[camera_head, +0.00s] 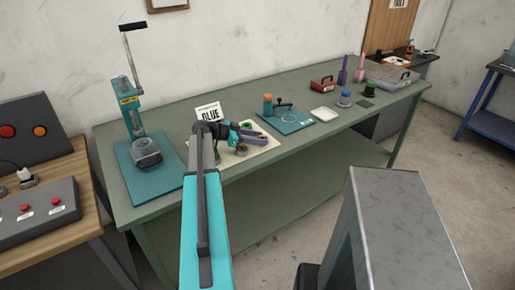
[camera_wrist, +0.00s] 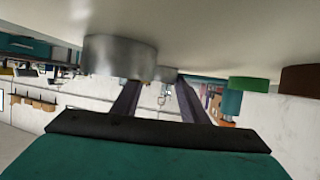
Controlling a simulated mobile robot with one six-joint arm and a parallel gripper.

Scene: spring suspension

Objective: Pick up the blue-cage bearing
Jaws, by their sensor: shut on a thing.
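My gripper (camera_head: 254,138) reaches low over the cream mat (camera_head: 262,153) on the green bench. In the wrist view its two dark fingers (camera_wrist: 158,82) close around a small metallic round piece (camera_wrist: 167,74), partly hidden, which looks like a bearing. Its cage colour does not show. A larger-looking metal ring (camera_wrist: 120,55) stands nearer the wrist camera and covers the left fingertip. A metal bearing (camera_head: 241,150) also shows beside the gripper in the head view.
A printed card (camera_head: 208,112) stands behind the mat. A teal press (camera_head: 135,115) is to the left and a teal fixture plate (camera_head: 291,125) to the right. Green (camera_wrist: 249,85) and brown (camera_wrist: 299,79) cylindrical things show right of the fingers in the wrist view.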

